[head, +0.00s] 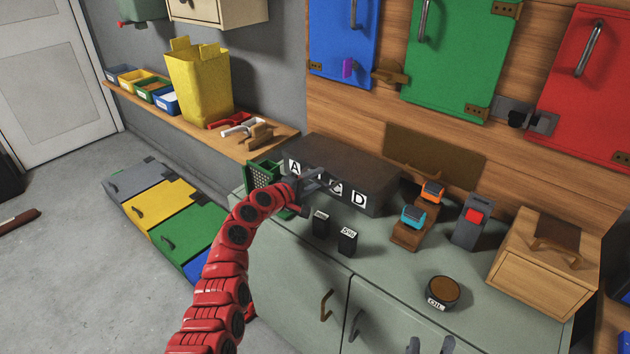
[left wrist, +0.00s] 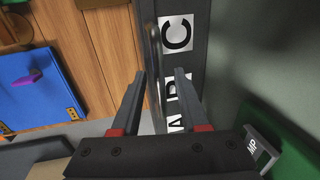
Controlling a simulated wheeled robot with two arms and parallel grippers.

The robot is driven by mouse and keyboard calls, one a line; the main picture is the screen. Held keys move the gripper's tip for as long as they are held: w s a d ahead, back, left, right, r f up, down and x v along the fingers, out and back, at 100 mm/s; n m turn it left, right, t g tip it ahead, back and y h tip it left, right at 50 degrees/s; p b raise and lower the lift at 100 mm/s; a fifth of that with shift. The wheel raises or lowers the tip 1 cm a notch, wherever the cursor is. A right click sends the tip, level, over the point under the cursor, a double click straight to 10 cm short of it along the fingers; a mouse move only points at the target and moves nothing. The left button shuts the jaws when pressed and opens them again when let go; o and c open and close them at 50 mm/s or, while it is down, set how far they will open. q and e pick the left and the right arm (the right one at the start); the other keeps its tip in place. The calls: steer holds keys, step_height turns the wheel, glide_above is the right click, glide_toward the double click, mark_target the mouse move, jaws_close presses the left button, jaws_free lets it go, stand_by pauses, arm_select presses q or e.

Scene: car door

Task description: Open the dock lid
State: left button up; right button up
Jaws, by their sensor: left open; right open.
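The dock appears to be the dark grey box (head: 370,170) on the cabinet top, with white letter labels on its front; A and D read clearly in the head view. It looks closed on top. My left gripper (head: 322,182) is open at its front and hides part of the labels. In the left wrist view, my left gripper (left wrist: 163,75) has its fingers spread, with a thin dark bar (left wrist: 155,55) running between them beside the dock's lettered face (left wrist: 178,65). I cannot tell whether they touch. My right gripper (head: 430,346) shows only its two separated fingertips at the bottom edge.
Two small black blocks (head: 347,241) stand in front of the dock and a green basket (head: 262,176) at its left. An orange-topped and a blue-topped item (head: 413,217), a red-button box (head: 470,221), a round tin (head: 442,292) and a wooden box (head: 540,262) stand right.

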arm_select(q)
jaws_close()
stand_by(1.5)
